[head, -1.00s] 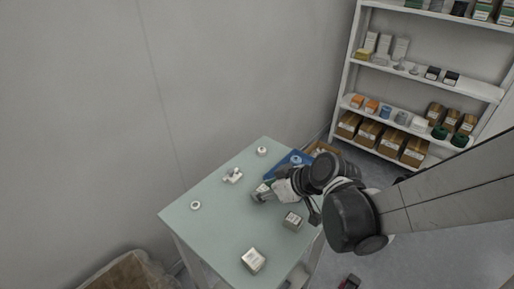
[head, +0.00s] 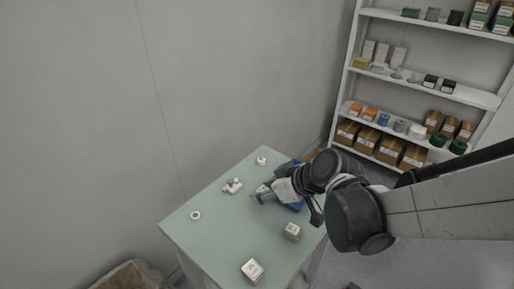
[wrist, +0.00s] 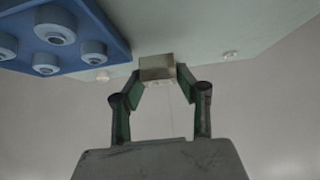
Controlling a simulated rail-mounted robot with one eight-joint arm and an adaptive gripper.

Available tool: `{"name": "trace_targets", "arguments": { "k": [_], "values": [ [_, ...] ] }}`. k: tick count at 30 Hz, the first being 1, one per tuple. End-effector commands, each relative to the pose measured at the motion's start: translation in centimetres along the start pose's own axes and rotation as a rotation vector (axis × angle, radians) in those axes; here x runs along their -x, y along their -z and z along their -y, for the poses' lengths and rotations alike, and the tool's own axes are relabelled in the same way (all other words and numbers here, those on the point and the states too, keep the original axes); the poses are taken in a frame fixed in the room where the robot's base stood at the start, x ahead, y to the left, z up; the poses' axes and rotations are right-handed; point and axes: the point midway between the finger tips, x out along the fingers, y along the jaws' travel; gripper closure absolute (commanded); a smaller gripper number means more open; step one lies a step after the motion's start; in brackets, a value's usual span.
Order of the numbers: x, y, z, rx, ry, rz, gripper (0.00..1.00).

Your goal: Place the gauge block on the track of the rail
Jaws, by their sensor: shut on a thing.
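My gripper (wrist: 157,75) is shut on a small grey-tan block (wrist: 157,67), which I take to be the gauge block. Its front face shows between the two fingertips. In the head view my gripper (head: 257,198) is over the middle of the pale green table (head: 225,235), beside a small white fitting (head: 233,186). The block is too small to make out there. I cannot tell whether the held block touches anything. No rail or track can be clearly made out in either view.
A blue tray (wrist: 88,30) with several round grey pieces lies close by at upper left in the wrist view. A white ring (head: 195,215), a round white piece (head: 262,161) and two boxes (head: 292,231) (head: 252,271) stand on the table. A shelf (head: 425,90) stands behind.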

Motion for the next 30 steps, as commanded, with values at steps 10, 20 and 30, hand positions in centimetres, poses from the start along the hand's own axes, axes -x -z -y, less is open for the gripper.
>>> {"name": "trace_targets", "arguments": {
  "k": [10,20,30],
  "values": [
    [1.7,3.6,5.7,0.006,0.004,0.0,1.0],
    [2.8,6.2,10.0,0.003,0.002,0.0,1.0],
    [3.2,7.0,11.4,0.0,0.0,0.0,1.0]
  ]
}}
